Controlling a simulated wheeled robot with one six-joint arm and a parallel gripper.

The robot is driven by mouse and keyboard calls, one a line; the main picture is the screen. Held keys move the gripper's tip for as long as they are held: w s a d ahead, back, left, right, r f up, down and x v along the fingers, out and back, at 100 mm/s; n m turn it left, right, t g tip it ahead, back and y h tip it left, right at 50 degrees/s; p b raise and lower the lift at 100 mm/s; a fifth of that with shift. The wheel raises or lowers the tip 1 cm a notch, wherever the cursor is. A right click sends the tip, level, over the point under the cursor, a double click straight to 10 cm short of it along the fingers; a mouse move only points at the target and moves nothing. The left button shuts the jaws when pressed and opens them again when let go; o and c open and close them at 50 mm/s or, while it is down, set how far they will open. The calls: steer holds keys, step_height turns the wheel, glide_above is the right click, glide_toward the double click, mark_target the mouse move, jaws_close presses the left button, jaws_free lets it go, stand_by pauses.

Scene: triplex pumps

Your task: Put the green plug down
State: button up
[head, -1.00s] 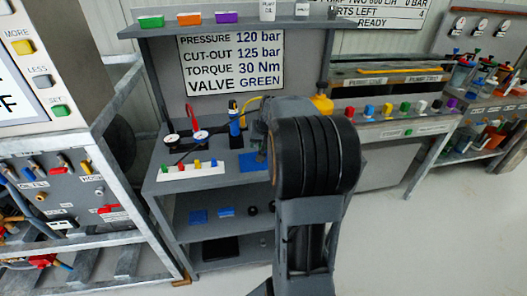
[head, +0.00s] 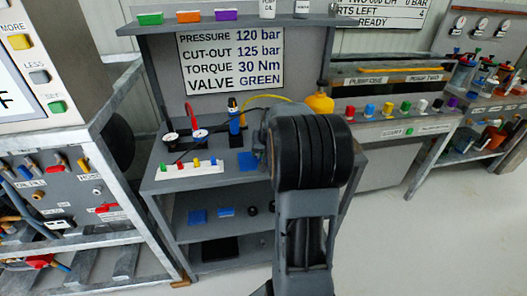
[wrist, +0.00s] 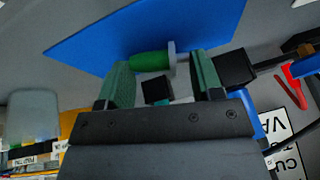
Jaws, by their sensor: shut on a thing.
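In the wrist view my gripper (wrist: 155,77) is shut on the green plug (wrist: 150,61). The plug is a short green cylinder with a pale grey flange at one end, lying crosswise between the two greenish fingers. A blue mat (wrist: 85,42) is just beyond the plug. Whether the plug touches the mat I cannot tell. In the head view the blue mat (head: 247,161) lies on the grey bench, partly behind my arm. My arm hides the gripper and the held plug there.
A yellow bottle (head: 319,102) stands to the right. A board (head: 233,62) reads "VALVE GREEN". The lower shelf holds blue pieces (head: 197,216).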

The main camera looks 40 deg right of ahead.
steer(key=o, duration=1)
steer(key=shift+o, duration=0.2)
steer(key=d+p+v, duration=0.1)
steer(key=p+v, duration=0.1)
steer(key=v, duration=0.9)
steer(key=s+a+f+n, duration=0.1)
steer(key=s+a+n, duration=0.1)
steer(key=s+a, duration=0.2)
steer(key=s+a+f+n+g, duration=0.1)
steer(key=s+a, duration=0.3)
steer(key=a, duration=0.7)
steer(key=s+a+f+n+y, duration=0.1)
steer(key=s+a+f+n, duration=0.2)
steer(key=s+a, duration=0.2)
steer(key=a, duration=0.3)
steer(key=shift+a+n+g+p, duration=0.2)
steer(key=shift+n+g+p, duration=0.1)
steer(key=shift+n+g, duration=0.1)
steer(key=shift+w, duration=0.1)
